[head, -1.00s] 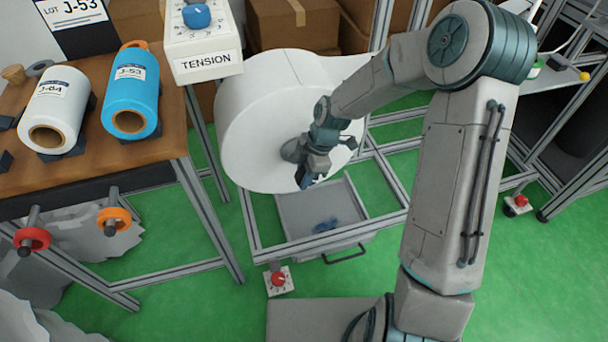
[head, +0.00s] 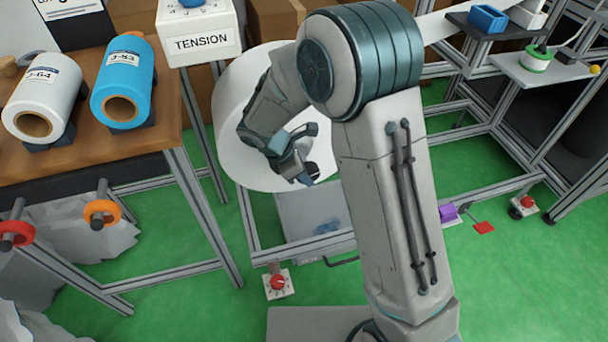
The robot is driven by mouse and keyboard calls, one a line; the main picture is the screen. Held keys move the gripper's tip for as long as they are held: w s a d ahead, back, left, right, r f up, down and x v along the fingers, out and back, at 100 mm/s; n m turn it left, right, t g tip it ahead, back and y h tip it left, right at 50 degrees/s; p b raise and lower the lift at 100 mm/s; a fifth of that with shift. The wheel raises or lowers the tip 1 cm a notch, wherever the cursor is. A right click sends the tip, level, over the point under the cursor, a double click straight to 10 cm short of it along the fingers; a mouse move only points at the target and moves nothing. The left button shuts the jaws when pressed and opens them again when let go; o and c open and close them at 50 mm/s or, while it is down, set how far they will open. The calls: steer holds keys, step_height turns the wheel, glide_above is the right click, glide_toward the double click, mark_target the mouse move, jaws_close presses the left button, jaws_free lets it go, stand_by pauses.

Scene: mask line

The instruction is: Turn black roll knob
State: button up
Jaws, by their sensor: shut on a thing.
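The large white roll (head: 240,110) stands in the metal frame in the middle of the head view, partly hidden behind my arm. My gripper (head: 304,172) is at the lower right part of the roll's face, pointing down and to the right. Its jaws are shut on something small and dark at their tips. This appears to be the black roll knob, but the gripper and wrist cover it and its outline cannot be made out.
A grey drawer (head: 295,215) with blue bits is below the roll. The TENSION box (head: 203,42) and the table with blue (head: 125,85) and white (head: 43,95) rolls are left.

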steer(key=h, duration=0.2)
steer(key=t+h, duration=0.1)
steer(key=h, duration=0.3)
steer(key=shift+s+d+f+t+p, duration=0.1)
steer(key=shift+s+f+t+p, duration=0.2)
steer(key=shift+f+t+p, duration=0.1)
steer(key=h, duration=0.2)
steer(key=t+h, duration=0.1)
steer(key=h, duration=0.1)
steer(key=h+p, duration=0.1)
steer(key=h, duration=0.1)
steer(key=shift+w+d+f+t, duration=0.1)
steer(key=shift+d+f+t, duration=0.15)
steer(key=shift+t, duration=0.15)
steer(key=shift+h, duration=0.3)
steer(key=o, duration=0.9)
steer(key=shift+r, duration=0.1)
steer(key=shift+r, duration=0.1)
